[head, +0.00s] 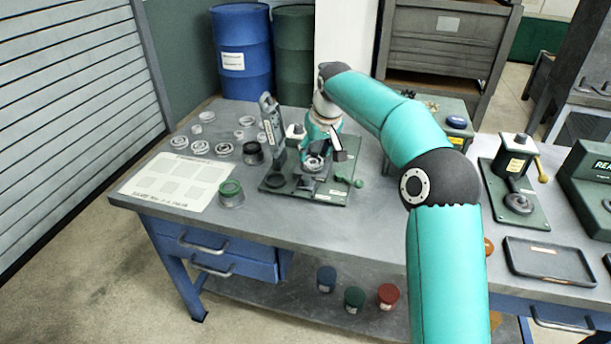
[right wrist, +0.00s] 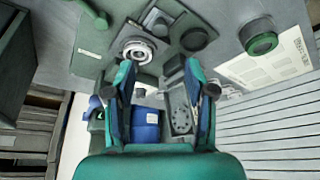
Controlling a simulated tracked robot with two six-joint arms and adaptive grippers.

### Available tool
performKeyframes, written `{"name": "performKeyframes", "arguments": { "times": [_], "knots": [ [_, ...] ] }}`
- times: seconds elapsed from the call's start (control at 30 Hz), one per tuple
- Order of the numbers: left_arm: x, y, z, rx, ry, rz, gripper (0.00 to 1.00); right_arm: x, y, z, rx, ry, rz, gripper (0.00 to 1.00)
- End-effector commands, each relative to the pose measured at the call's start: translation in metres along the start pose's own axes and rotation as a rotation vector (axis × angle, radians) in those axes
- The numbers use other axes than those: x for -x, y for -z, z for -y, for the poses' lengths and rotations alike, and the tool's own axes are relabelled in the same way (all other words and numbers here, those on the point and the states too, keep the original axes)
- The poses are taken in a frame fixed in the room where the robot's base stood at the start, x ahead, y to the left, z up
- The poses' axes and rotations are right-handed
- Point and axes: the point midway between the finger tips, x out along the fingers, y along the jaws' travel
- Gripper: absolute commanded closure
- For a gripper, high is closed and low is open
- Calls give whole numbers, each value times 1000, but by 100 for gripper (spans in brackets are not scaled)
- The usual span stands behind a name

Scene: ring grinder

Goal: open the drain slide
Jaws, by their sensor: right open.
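The ring grinder (head: 273,183) is a dark green base plate with an upright grey column and a pale metal ring on it. A small green knob (head: 358,183) sits near the plate's front right; it shows at the upper left of the right wrist view (right wrist: 100,22). I cannot tell for certain which part is the drain slide. My right gripper (head: 317,146) is above the plate, its fingers apart and empty. In the right wrist view the fingers (right wrist: 163,92) spread below the metal ring (right wrist: 138,48), with a gap to the knob. My left gripper is out of view.
Several metal rings (head: 200,147) and a green-topped cup (head: 231,193) stand left of the plate, by a printed sheet (head: 175,183). A black tray (head: 548,262) and a small press (head: 515,170) stand right. The table front (head: 300,222) is clear.

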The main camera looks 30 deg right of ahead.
Motion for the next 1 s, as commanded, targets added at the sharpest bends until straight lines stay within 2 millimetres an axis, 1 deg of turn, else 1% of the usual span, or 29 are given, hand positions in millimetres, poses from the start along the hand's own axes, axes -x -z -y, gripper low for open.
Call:
{"name": "performKeyframes", "arguments": {
  "times": [0.03,0.3,0.5,0.6,0.7,1.0],
  "knots": [
    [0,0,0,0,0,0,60,-13,-1,1,1,0,5,45],
    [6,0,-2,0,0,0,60,-72,0,2,3,1,5,45],
    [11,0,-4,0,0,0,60,-105,1,2,3,1,3,45],
    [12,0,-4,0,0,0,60,-115,1,3,3,1,2,45],
    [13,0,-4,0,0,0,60,-121,1,3,4,2,0,45],
    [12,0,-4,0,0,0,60,-124,1,3,4,2,0,45]
  ]
}}
